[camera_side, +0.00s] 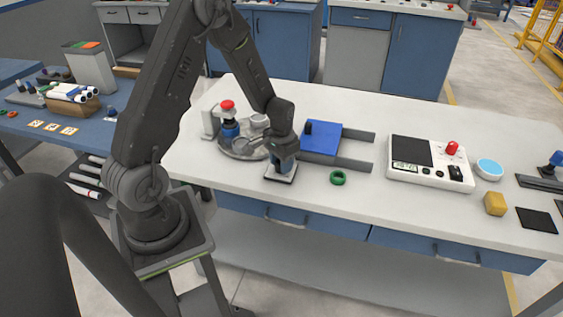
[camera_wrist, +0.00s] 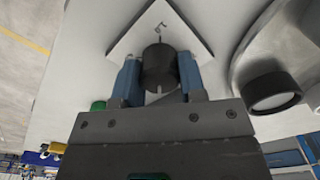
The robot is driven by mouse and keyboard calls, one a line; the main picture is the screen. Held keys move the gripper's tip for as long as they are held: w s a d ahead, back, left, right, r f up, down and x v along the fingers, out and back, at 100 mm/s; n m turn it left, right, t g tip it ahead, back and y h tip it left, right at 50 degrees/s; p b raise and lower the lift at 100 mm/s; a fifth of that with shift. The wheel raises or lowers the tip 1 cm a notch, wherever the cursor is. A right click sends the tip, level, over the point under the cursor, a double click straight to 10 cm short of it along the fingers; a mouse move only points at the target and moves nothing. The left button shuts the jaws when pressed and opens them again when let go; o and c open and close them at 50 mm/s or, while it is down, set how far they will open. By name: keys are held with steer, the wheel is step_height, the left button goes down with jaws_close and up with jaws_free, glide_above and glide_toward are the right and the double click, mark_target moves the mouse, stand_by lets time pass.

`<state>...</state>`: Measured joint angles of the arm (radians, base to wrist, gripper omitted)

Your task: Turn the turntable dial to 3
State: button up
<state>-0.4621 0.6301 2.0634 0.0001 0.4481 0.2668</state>
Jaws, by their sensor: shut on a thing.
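The dial is a black round knob (camera_wrist: 159,66) on a white square plate (camera_wrist: 150,20), which lies near the table's front edge. A small dark mark shows on the plate by the knob; I cannot read it surely. My gripper (camera_wrist: 160,74) is shut on the knob, one blue finger on each side. In the side view my gripper (camera_side: 280,166) points down over the plate (camera_side: 281,177) and hides the knob. The round grey turntable (camera_side: 238,151) is just left of my gripper and carries several parts. It also shows at the right of the wrist view (camera_wrist: 246,66).
A green ring (camera_side: 337,177) lies right of the plate. A blue block fixture with grey rails (camera_side: 322,138) stands behind it. A scale-like device (camera_side: 428,162), a blue bowl (camera_side: 489,169) and a yellow block (camera_side: 495,204) are farther right. The table front between ring and device is clear.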

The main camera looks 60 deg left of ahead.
steer(key=o, duration=0.9)
steer(key=shift+r, duration=0.1)
step_height(320, 180, up, 14)
steer(key=shift+f, duration=0.15)
